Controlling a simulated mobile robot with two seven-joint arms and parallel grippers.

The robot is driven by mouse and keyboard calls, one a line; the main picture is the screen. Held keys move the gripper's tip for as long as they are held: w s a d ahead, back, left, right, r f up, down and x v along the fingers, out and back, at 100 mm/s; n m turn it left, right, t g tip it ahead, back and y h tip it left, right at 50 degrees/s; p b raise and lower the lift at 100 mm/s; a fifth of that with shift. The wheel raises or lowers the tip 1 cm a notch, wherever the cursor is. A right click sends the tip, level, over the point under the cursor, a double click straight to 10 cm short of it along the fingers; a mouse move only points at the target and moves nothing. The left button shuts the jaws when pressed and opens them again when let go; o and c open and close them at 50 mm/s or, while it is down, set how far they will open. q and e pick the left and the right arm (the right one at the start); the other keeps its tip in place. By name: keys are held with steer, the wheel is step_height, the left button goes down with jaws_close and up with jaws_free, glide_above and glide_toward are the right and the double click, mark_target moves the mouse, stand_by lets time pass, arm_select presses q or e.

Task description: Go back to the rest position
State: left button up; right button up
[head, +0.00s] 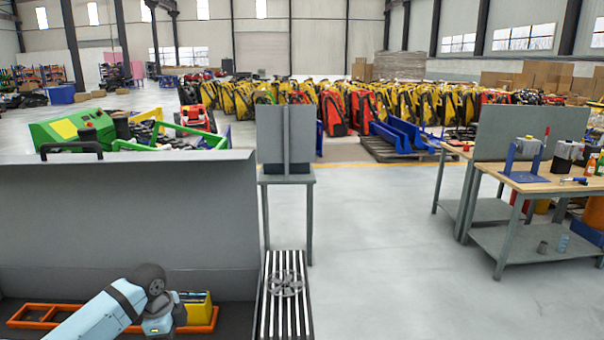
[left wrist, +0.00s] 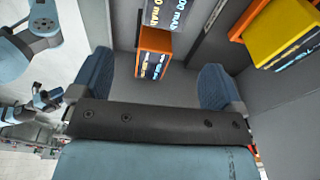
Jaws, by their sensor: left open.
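My left gripper (head: 170,314) is low at the left in the head view, inside a grey-walled bay, beside a yellow-topped battery block (head: 197,306). In the left wrist view my left gripper (left wrist: 155,82) has its two blue fingers wide apart, with nothing held between them. An orange block with a printed label (left wrist: 154,58) lies beyond the fingers, apart from them. My right arm does not show in the head view. Light blue arm parts show at the left of the left wrist view, with what looks like a small gripper (left wrist: 47,99), too small to read.
An orange tray (head: 35,316) lies in the bay, under a tall grey panel (head: 130,215). A yellow block (left wrist: 283,35) is at the upper right of the wrist view. A slatted rack (head: 286,300) and small grey stand (head: 287,178) are right of the bay. Open floor separates them from workbenches (head: 548,180).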

arm_select(q)
steer(key=s+d+f+n+t+h, duration=0.1)
steer(key=s+d+f+n, duration=0.3)
steer(key=s, duration=0.5)
steer(key=s+d+f+n, duration=0.1)
steer(key=s+d+f, duration=0.2)
steer(key=s+d, duration=0.35)
steer(key=s+a+r+n+t+y, duration=0.15)
steer(key=s+a+n, duration=0.3)
steer(key=s, duration=0.55)
steer(key=s+a+r+n+t+y, duration=0.1)
steer(key=s+a+r+n, duration=0.15)
steer(key=s+n, duration=0.55)
steer(key=w+d+f+m+t+h+p, duration=0.1)
steer(key=w+d+f+m+t+p, duration=0.1)
steer(key=d+f+t, duration=0.1)
steer(key=w+d+f+m+t+h+p, duration=0.1)
steer(key=w+d+f+t+h+p, duration=0.1)
steer(key=f, duration=0.4)
steer(key=shift+d+f+m+t+p, duration=0.3)
steer(key=shift+d+t+p, duration=0.2)
steer(key=shift+t, duration=0.55)
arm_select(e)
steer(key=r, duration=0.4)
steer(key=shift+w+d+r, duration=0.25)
arm_select(q)
steer(key=shift+r, duration=0.1)
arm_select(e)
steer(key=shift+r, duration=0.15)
